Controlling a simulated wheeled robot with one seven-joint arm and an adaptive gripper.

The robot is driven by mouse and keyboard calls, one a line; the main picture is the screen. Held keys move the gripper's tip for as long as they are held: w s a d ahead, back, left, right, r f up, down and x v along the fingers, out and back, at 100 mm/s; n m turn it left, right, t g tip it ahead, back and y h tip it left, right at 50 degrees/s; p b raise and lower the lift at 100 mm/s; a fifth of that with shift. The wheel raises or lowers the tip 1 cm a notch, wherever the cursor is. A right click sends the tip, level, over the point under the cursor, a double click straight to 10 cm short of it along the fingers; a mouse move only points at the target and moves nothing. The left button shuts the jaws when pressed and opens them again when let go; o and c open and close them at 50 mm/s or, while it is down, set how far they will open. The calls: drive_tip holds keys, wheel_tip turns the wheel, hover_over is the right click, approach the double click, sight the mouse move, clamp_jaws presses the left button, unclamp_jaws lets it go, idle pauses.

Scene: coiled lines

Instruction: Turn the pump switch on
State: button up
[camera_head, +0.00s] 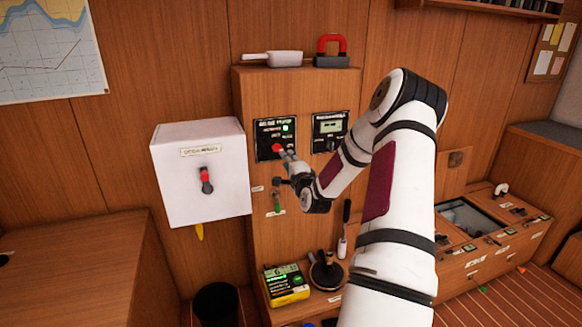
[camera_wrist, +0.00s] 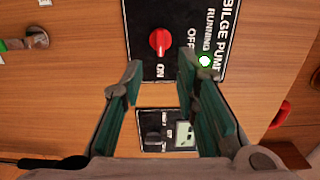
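The black bilge pump panel (camera_head: 264,152) is on the upper front of the wooden cabinet. Its red switch knob (camera_wrist: 160,41) shows clearly in the wrist view, and its pale mark points toward the word ON. The round light (camera_wrist: 205,60) by RUNNING glows green; it also shows in the head view (camera_head: 285,128). My gripper (camera_wrist: 160,66) is open and empty in front of the panel, its two green-padded fingers apart. In the wrist view the knob lies just beyond the gap between the fingertips, and I see no contact. In the head view the fingers partly overlap the panel's lower edge.
A second black panel with a display (camera_head: 330,124) is right of the pump panel. A white box (camera_head: 182,172) with a red-handled switch is at left. A yellow device (camera_head: 286,286) is below.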

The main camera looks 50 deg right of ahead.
drive_tip(key=shift+v, duration=1.85)
drive_tip(key=w+a+r+n+g+y, duration=0.1)
drive_tip(key=w+a+r+n+y, duration=0.2)
drive_tip(key=a, duration=0.4)
drive_tip(key=w+a+r+n+g+y, duration=0.1)
drive_tip(key=w+a+n+y, duration=0.1)
drive_tip(key=a+n, duration=0.35)
drive_tip(key=s+a+r+n+g+y, duration=0.1)
drive_tip(key=s+a+r+n+g, duration=0.15)
drive_tip(key=a, duration=0.45)
drive_tip(key=s+a+r+n+g, duration=0.1)
drive_tip(key=a+r+n, duration=0.15)
drive_tip(key=a, duration=0.35)
drive_tip(key=s+a+r+n+g+y, duration=0.1)
drive_tip(key=s+a+n, duration=0.2)
drive_tip(key=s+a, duration=0.3)
drive_tip(key=s+a+r+n+g+y, duration=0.1)
drive_tip(key=s+a+n, duration=0.3)
drive_tip(key=s, duration=0.9)
drive_tip(key=s+a+r+n+g+y, duration=0.1)
drive_tip(key=s+a+r+n+g, duration=0.1)
drive_tip(key=s+a, duration=0.8)
drive_tip(key=shift+a+n+g+y, duration=0.25)
drive_tip(key=shift+n+g, duration=0.4)
drive_tip(key=shift+n, duration=0.4)
drive_tip(key=shift+s+d, duration=0.1)
drive_tip(key=shift+d, duration=0.05)
